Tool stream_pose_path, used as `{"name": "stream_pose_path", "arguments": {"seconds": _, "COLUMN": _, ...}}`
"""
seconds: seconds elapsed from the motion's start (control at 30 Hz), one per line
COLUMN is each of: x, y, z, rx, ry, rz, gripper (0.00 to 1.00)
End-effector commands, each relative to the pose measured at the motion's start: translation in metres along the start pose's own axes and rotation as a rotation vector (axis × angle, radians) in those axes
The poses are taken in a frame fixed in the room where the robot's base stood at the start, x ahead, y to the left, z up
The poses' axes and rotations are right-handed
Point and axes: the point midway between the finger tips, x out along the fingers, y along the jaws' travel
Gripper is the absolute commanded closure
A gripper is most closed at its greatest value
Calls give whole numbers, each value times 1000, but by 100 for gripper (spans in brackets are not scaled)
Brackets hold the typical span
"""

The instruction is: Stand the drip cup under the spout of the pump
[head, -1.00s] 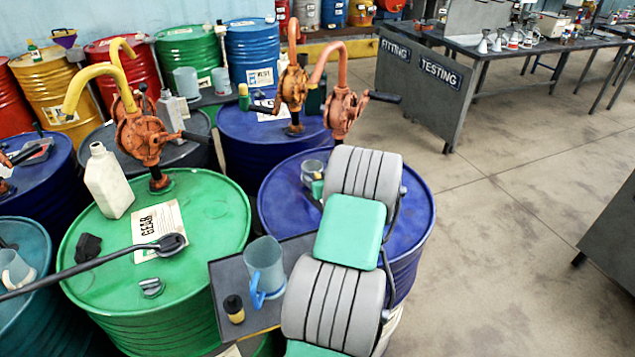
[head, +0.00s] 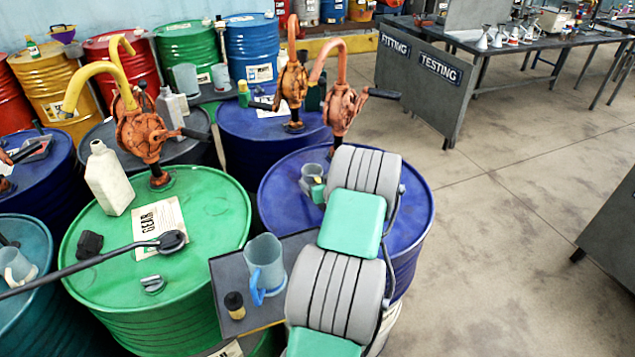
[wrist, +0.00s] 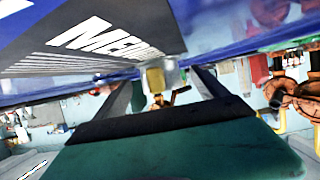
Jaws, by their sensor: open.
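A small clear cup (head: 312,176), which looks like the drip cup, is on the blue drum (head: 285,205), close to my gripper. An orange pump (head: 343,108) stands on this drum behind the cup, its spout pipe arching up and left. My arm hides part of the drum top and most of my gripper (head: 319,193) in the head view. In the wrist view my gripper (wrist: 163,76) has its dark fingers spread apart. A small pale and yellow object (wrist: 158,77) shows between them, perhaps the cup. I cannot tell whether a finger touches it.
A clear jug with a blue handle (head: 264,265) and a dark yellow-banded bottle (head: 234,304) stand on a grey shelf (head: 226,268) beside the arm. The green drum (head: 205,205) carries another pump (head: 140,135) and a white bottle (head: 107,178). Open floor lies right.

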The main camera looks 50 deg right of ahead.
Motion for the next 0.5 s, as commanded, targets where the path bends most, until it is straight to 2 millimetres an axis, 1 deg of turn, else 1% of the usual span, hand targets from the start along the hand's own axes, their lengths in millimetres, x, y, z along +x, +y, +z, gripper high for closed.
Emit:
{"name": "stream_pose_path", "arguments": {"seconds": 0.13, "x": -2, "y": 0, "z": -6, "rx": 0, "ry": 0, "rz": 0, "gripper": 17}}
{"name": "stream_pose_path", "arguments": {"seconds": 0.17, "x": -5, "y": 0, "z": -3, "rx": 1, "ry": 0, "rz": 1, "gripper": 17}}
{"name": "stream_pose_path", "arguments": {"seconds": 0.27, "x": -24, "y": 2, "z": -1, "rx": 0, "ry": 0, "rz": 3, "gripper": 17}}
{"name": "stream_pose_path", "arguments": {"seconds": 0.5, "x": -87, "y": 2, "z": -1, "rx": 1, "ry": 2, "rz": 5, "gripper": 17}}
